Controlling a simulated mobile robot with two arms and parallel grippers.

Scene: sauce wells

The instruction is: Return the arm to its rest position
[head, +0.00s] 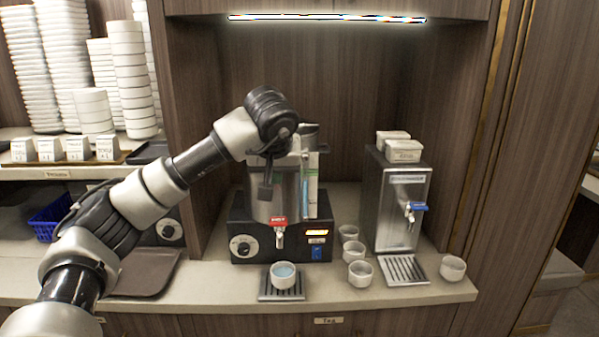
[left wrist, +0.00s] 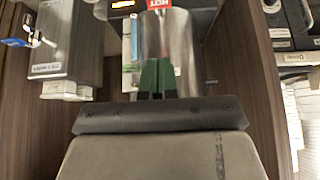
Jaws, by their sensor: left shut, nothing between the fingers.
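My left arm reaches in from the left in the head view, and its wrist is in front of the upper part of the steel hot-water urn (head: 258,208). My left gripper (head: 266,185) hangs in front of the urn, shut and empty. In the left wrist view, which is upside down, its dark green fingers (left wrist: 157,78) are together against the steel of the urn (left wrist: 180,45). I cannot tell whether they touch it. My right gripper is in neither view.
A cup (head: 283,275) with bluish liquid stands on the drip tray (head: 266,294) under the urn's red tap (head: 278,222). Several empty cups (head: 360,273) stand to the right, by a steel dispenser (head: 404,210) with a blue tap. A brown tray (head: 140,285) lies left.

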